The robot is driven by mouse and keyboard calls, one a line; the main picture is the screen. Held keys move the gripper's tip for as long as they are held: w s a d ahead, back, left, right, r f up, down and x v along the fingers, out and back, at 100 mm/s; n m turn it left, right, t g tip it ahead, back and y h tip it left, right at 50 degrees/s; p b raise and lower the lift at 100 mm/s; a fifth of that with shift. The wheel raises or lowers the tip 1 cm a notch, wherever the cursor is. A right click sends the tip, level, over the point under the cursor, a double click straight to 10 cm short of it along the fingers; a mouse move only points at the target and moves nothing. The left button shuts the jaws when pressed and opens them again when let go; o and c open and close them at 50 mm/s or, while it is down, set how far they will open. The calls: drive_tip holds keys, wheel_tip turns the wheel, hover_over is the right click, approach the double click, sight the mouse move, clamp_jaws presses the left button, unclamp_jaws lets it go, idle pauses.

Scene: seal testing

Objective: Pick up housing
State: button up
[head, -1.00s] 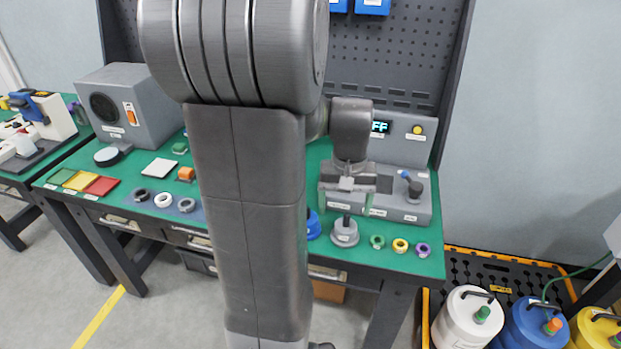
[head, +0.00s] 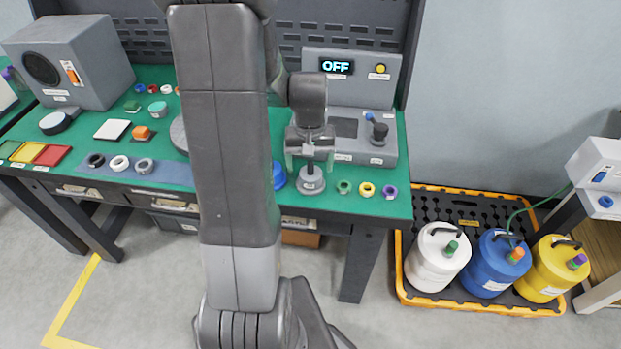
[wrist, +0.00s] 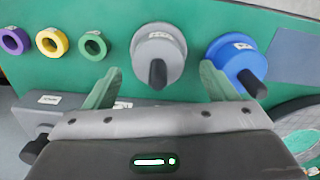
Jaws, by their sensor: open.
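A grey round piece with a black upright stem (head: 311,184) stands near the front edge of the green bench; it looks like the housing, but its label is unreadable. It also shows in the wrist view (wrist: 158,52). My gripper (head: 310,163) is open above it, fingers pointing down on either side of the stem. In the wrist view the green-tipped fingers (wrist: 162,82) are apart, with the stem between them and no visible contact. A similar blue piece with a black stem (wrist: 233,65) stands beside it, close to one finger; my arm partly hides it in the head view (head: 279,176).
Green (head: 344,187), yellow (head: 367,189) and purple (head: 390,191) rings lie to the right. A grey tester (head: 350,104) reading OFF stands behind. Black, white and grey rings lie left on a blue mat (head: 174,173). Coloured jugs stand on a floor tray (head: 405,290).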

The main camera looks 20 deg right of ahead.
sight(311, 173)
drive_tip(key=shift+s+f, duration=0.1)
drive_tip(key=shift+f, duration=1.85)
drive_tip(key=shift+r, duration=0.1)
drive_tip(key=c, duration=1.5)
